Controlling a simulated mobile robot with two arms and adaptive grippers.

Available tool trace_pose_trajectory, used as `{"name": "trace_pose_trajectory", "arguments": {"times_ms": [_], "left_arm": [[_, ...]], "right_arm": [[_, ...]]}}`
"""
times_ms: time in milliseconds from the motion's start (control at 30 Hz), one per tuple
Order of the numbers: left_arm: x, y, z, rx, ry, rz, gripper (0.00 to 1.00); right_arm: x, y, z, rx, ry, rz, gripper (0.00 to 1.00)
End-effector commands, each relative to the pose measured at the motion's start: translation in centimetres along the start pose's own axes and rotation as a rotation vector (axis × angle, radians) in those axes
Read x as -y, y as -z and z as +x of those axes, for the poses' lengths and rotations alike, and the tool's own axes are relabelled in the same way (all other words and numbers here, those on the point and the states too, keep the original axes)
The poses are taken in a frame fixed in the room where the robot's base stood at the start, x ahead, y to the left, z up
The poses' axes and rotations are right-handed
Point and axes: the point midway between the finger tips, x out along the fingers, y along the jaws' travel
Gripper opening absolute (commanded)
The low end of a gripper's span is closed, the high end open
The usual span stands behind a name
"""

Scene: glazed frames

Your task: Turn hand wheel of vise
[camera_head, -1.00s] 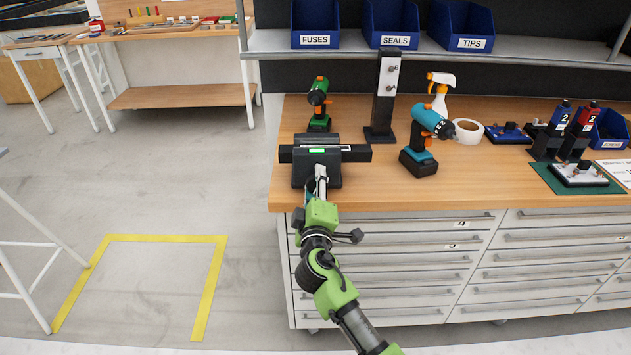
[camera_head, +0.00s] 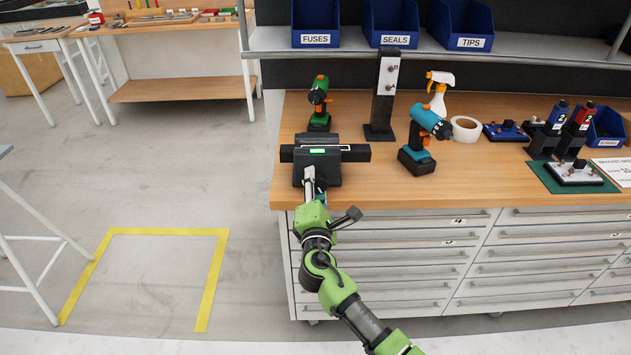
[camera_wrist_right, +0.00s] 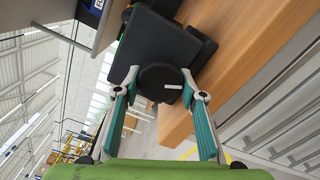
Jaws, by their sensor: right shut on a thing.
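The vise (camera_head: 318,172) is a dark block with a black bar across it and a lit green strip, at the front left edge of the wooden bench. Its round black hand wheel (camera_wrist_right: 160,82) shows in the right wrist view, with a small white mark on it. My right gripper (camera_head: 312,182) is at the front of the vise. In the right wrist view its two fingers (camera_wrist_right: 160,88) are on either side of the wheel and shut on it. In the head view the wheel is hidden behind the gripper. My left gripper is not in view.
A green drill (camera_head: 319,100) stands behind the vise. A black post (camera_head: 384,95) and a teal drill (camera_head: 416,158) stand to its right. Blue bins line the shelf above. Drawers (camera_head: 400,245) fill the bench front. Open floor lies to the left.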

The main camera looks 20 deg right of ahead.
Motion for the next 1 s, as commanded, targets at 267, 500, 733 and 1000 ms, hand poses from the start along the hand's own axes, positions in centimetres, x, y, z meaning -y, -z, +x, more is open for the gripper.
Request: {"name": "trace_pose_trajectory", "arguments": {"times_ms": [267, 500, 733, 1000], "left_arm": [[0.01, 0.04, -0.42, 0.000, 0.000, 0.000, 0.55], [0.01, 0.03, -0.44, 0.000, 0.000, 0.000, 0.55], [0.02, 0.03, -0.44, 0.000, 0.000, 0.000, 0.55], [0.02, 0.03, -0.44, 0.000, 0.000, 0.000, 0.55]], "right_arm": [[0.20, 0.04, -0.02, -0.001, 0.003, -0.080, 0.16], [0.23, 0.06, -0.03, -0.001, 0.003, -0.092, 0.16], [0.24, 0.07, -0.03, -0.002, 0.003, -0.090, 0.16], [0.15, 0.04, -0.01, -0.001, 0.002, -0.089, 0.55]]}}
